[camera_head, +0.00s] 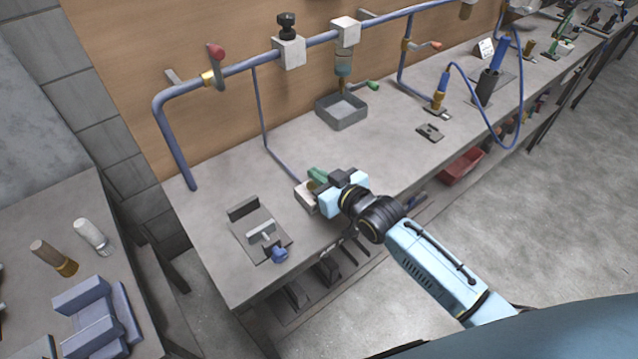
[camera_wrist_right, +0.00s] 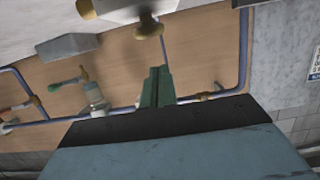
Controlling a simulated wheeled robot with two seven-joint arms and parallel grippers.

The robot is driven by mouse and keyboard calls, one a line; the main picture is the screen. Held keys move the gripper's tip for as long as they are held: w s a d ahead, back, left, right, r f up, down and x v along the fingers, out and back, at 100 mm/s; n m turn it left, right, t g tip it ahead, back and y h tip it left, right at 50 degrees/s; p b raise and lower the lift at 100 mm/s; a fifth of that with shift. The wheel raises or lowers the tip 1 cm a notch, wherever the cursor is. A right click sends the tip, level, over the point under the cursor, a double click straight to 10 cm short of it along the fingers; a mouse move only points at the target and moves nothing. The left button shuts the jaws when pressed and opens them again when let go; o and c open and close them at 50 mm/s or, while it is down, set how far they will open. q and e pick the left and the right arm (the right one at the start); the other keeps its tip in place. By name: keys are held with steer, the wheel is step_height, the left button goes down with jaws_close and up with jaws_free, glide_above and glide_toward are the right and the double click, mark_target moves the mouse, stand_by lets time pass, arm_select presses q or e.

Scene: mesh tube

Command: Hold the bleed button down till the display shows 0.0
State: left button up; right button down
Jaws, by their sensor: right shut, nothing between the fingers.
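A small pale box (camera_head: 306,196) sits on the bench at the end of a thin blue pipe. A brass knob (camera_head: 312,186), which looks like the bleed button, is on it, partly covered by my gripper. My right gripper (camera_head: 317,174), with green fingers, is right over the box. In the right wrist view the fingers (camera_wrist_right: 157,72) are shut and empty. The brass knob (camera_wrist_right: 148,27) shows just beyond their tips with a gap in the picture; I cannot tell whether they touch it. No display can be read in either view. My left gripper is not in view.
A clamp fixture (camera_head: 262,236) with a blue knob stands left of the box. A grey tray (camera_head: 341,110) is further back under a valve. Blue pipe (camera_head: 258,62) runs along the back board. The bench between box and tray is mostly clear.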

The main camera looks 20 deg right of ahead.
mark_target(313, 185)
steer(key=shift+s+f, duration=0.1)
steer(key=shift+f, duration=1.2)
